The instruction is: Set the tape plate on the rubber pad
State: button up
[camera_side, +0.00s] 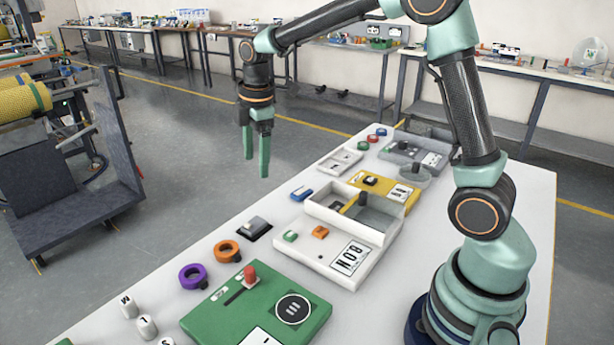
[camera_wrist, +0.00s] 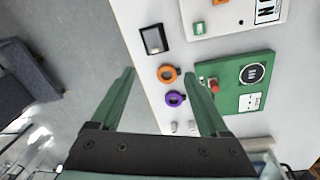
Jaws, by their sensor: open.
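My gripper (camera_side: 256,167) is open and empty, high above the far-left edge of the white table in the side view. Its two green fingers stand apart in the wrist view (camera_wrist: 159,74). A small dark pad-like piece with a grey block or plate on it (camera_side: 254,229) lies near the table edge, below my gripper; it also shows in the wrist view (camera_wrist: 154,40), beyond the fingertips. I cannot tell for certain which part is the tape plate and which the rubber pad.
An orange ring (camera_side: 228,251) and a purple ring (camera_side: 193,276) lie along the edge. A green panel with a red knob (camera_side: 257,313), a white tray box (camera_side: 340,262) and a yellow unit (camera_side: 399,205) fill the table's middle. Small white cylinders (camera_side: 147,326) stand in front.

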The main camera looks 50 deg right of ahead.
jog(key=s+r+m+t, duration=0.2)
jog(key=s+m, duration=0.5)
jog(key=s, duration=0.1)
jog(key=s+r+m+t, duration=0.2)
jog(key=s+m, duration=0.4)
jog(key=s, duration=0.3)
jog(key=shift+s+a+r+m, duration=0.3)
jog(key=shift+a+r+m, duration=0.1)
jog(key=shift+r, duration=0.3)
